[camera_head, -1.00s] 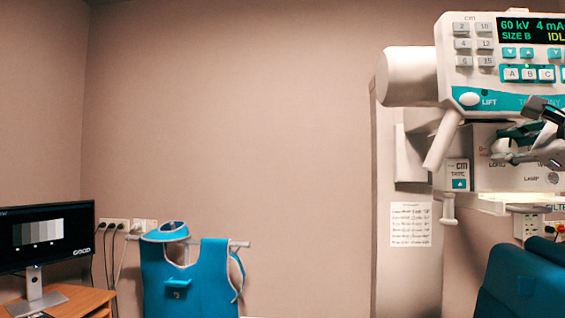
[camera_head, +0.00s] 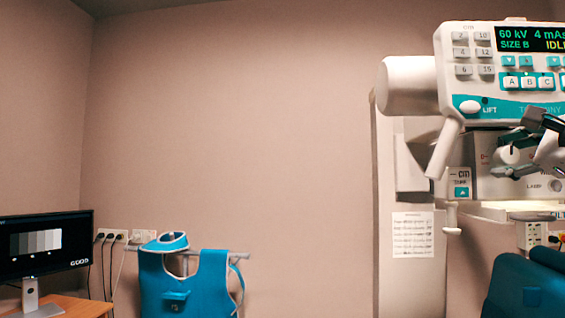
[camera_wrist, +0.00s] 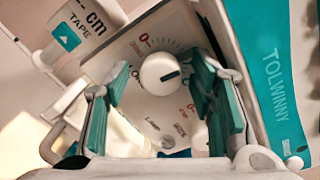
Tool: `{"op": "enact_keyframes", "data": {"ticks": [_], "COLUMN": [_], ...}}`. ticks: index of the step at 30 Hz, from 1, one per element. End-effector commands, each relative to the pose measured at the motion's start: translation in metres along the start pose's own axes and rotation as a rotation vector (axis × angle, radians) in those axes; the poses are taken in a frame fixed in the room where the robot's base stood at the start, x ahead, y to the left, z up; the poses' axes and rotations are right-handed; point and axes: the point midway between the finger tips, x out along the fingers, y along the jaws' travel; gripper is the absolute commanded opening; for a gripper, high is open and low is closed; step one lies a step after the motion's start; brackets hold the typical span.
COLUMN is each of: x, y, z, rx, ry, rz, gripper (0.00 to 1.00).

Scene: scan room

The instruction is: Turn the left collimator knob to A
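The collimator panel (camera_wrist: 205,45) fills the middle of the wrist view, with its white round knob (camera_wrist: 157,78) facing me. A dark pointer mark on the knob points right in that view. A printed scale lies around it; I cannot read a letter A there. My gripper (camera_wrist: 160,67) is open, with one teal-padded finger on each side of the knob and gaps visible between. I cannot tell how deep the fingers reach. In the head view my gripper (camera_head: 517,145) is at the right edge, its fingers above and below the white knob (camera_head: 508,155), partly hiding the panel.
The control console (camera_head: 480,85) overhangs the panel, with a white handle (camera_head: 444,150) to the left. A tape housing (camera_head: 460,183) sits left of the panel. A teal padded chair (camera_head: 528,285) is below. A blue apron (camera_head: 185,285) and monitor (camera_head: 45,245) are far left.

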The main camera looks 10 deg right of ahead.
Motion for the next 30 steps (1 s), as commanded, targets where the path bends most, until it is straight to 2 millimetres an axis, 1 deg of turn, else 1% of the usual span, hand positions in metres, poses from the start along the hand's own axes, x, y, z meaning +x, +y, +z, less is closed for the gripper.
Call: {"op": "enact_keyframes", "data": {"ticks": [4,7,11,18,21,25,30], "x": [-0.002,-0.011,-0.033,-0.082,-0.098,-0.113,-0.120], "y": [-0.001,-0.001,-0.002,-0.001,-0.001,0.000,0.001], "z": [0.000,0.000,0.000,0.000,0.000,0.000,0.000], "rx": [0.000,-0.001,0.001,0.000,0.000,0.000,0.000], "ry": [0.000,0.000,0.000,-0.001,-0.001,0.000,0.000], "rz": [-0.002,-0.003,-0.005,-0.004,-0.004,-0.003,0.001], "gripper": [0.50,0.50,0.50,0.50,0.50,0.50,0.50]}}
